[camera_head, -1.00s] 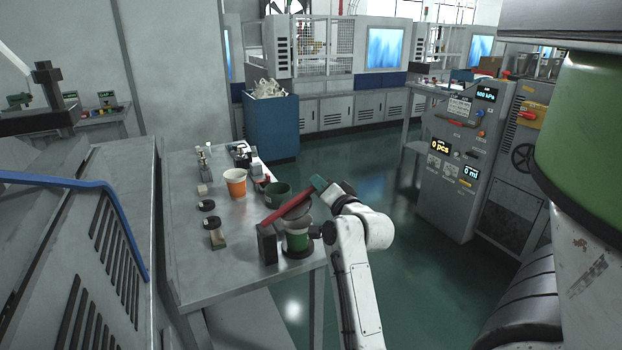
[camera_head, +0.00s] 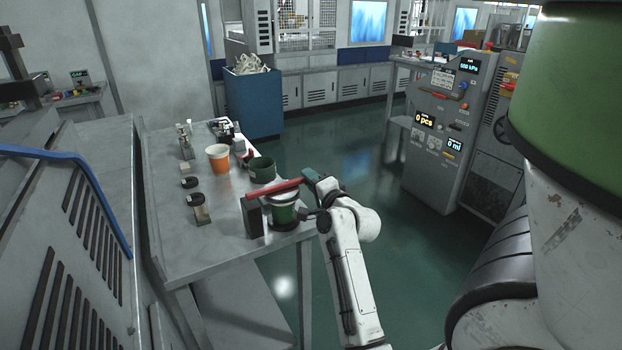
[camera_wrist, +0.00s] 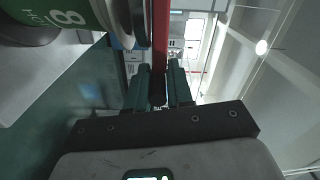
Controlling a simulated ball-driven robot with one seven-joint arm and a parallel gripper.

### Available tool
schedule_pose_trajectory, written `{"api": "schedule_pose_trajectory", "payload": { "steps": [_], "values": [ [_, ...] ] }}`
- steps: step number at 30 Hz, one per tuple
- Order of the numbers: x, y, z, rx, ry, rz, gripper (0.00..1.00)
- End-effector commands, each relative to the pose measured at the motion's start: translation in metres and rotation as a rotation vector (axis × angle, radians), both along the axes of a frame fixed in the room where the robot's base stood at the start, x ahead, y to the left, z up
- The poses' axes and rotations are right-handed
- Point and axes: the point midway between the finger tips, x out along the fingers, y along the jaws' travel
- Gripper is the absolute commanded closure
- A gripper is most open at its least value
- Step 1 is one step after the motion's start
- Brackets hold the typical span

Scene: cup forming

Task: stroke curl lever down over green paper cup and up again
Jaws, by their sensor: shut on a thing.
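The red curl lever (camera_head: 270,190) runs nearly level from a dark upright post (camera_head: 252,217) across the top of the green paper cup. The green paper cup (camera_head: 284,213) stands upright on a dark round base at the table's near right corner. A grey curling head (camera_head: 283,197) under the lever sits down at the cup's rim. My gripper (camera_head: 308,180) is shut on the lever's free end, right of the cup. In the wrist view the lever (camera_wrist: 160,38) passes between my gripper's fingers (camera_wrist: 158,85), and the green cup (camera_wrist: 70,14) shows at upper left.
A dark green round container (camera_head: 262,170) and an orange cup (camera_head: 218,158) stand behind on the table (camera_head: 222,229). Small parts lie along the table's left side. A blue bin (camera_head: 254,103) stands beyond the table. Floor right of the table is clear.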

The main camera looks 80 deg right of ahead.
Motion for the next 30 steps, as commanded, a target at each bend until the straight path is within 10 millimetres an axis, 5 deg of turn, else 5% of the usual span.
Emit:
{"api": "schedule_pose_trajectory", "payload": {
  "steps": [7,8,14,23,30],
  "values": [
    [-0.001,-0.001,-0.002,0.001,0.006,-0.002,1.0],
    [-0.001,-0.001,-0.002,0.001,0.006,-0.002,0.78],
    [0.0,0.0,-0.001,0.0,0.004,-0.001,0.59],
    [-0.001,0.001,-0.001,-0.001,0.002,0.0,0.58],
    [-0.018,0.021,-0.002,-0.002,0.007,0.0,0.58]
  ]
}}
